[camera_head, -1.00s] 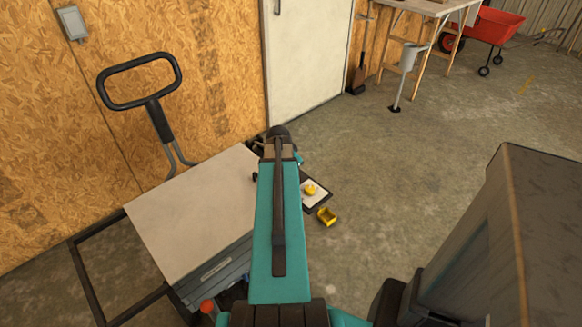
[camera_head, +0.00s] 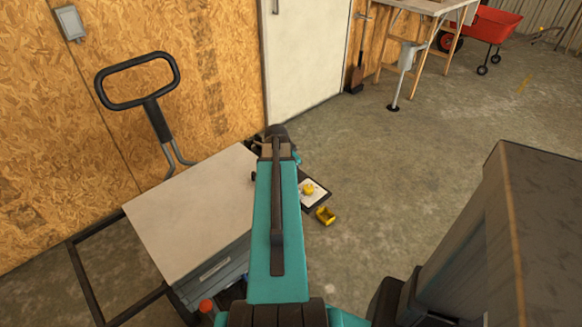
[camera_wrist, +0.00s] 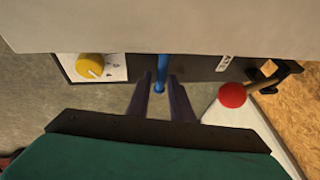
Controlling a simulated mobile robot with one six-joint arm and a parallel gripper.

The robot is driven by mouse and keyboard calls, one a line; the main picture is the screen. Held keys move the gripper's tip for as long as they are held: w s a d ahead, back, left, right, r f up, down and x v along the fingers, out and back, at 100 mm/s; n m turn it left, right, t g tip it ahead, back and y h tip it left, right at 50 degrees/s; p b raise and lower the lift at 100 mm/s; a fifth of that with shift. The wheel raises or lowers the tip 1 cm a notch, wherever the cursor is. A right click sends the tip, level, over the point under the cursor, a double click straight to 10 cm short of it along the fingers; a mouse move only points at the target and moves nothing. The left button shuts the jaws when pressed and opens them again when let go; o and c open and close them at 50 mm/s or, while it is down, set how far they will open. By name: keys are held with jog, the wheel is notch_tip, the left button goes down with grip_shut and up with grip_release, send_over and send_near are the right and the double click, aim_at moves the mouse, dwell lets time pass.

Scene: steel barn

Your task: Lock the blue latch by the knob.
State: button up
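The blue latch (camera_wrist: 161,68) shows in the wrist view as a slim blue rod that ends in a small round knob (camera_wrist: 159,88). It hangs below the edge of a pale board. My gripper (camera_wrist: 160,82) is open, with one dark finger on each side of the blue rod and knob. Gaps show between the knob and both fingers in this view; depth is hard to judge. In the head view my arm hides the latch and most of my gripper.
A yellow dial (camera_wrist: 90,66) on a white plate is left of the latch. A red ball knob (camera_wrist: 232,95) and a dark handle (camera_wrist: 280,78) are to the right. A pale-topped cart (camera_head: 190,215) stands by the wall.

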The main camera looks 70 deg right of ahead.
jog(key=v, duration=1.3)
jog(key=shift+a+r, duration=0.15)
jog(key=shift+r, duration=0.1)
jog(key=shift+s, duration=0.1)
dwell(0.4)
